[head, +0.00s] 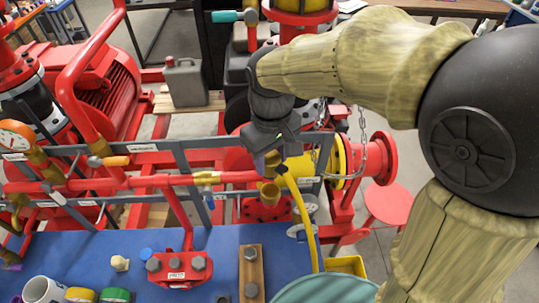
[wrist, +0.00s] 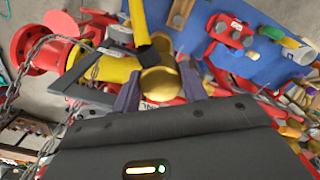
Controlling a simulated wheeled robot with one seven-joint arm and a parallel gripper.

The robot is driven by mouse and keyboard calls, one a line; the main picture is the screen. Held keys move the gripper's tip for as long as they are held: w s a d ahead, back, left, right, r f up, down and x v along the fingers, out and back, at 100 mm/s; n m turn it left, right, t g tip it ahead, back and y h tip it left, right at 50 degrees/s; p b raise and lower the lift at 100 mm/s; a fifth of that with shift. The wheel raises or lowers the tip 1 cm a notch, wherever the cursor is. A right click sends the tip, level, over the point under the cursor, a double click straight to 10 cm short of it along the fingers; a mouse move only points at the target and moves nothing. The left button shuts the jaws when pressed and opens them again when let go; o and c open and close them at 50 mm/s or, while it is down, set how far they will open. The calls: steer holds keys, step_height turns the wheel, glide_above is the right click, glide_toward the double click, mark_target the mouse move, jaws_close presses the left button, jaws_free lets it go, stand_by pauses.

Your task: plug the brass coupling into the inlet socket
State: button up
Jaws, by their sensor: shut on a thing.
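The brass coupling (wrist: 160,84) sits between the two fingers of my gripper (wrist: 160,92) in the wrist view, with a yellow hose (wrist: 137,18) running from it. In the head view my gripper (head: 274,160) points down in front of the red pipework, and the hose (head: 302,215) hangs from it towards the blue table. A brass fitting (head: 268,191) shows just below the fingers there. I cannot tell whether this is the inlet socket or part of the coupling. The contact at the coupling's far end is hidden in the wrist view.
A yellow cylinder (head: 310,166) with a red flange (head: 381,158) and a hanging chain (head: 361,135) are close on the right. A red pipe (head: 150,184) and grey frame run left. The blue table (head: 110,245) holds a red clamp block (head: 176,268), tapes and a mug.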

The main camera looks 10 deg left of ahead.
steer(key=shift+w+f+b, duration=0.15)
steer(key=shift+f+b, duration=2.05)
steer(key=shift+f, duration=0.5)
steer(key=shift+f+b, duration=1)
steer(key=shift+f, duration=0.75)
steer(key=o, duration=1.2)
step_height(320, 180, up, 18)
steer(key=shift+f+b, duration=0.25)
steer(key=shift+b, duration=0.9)
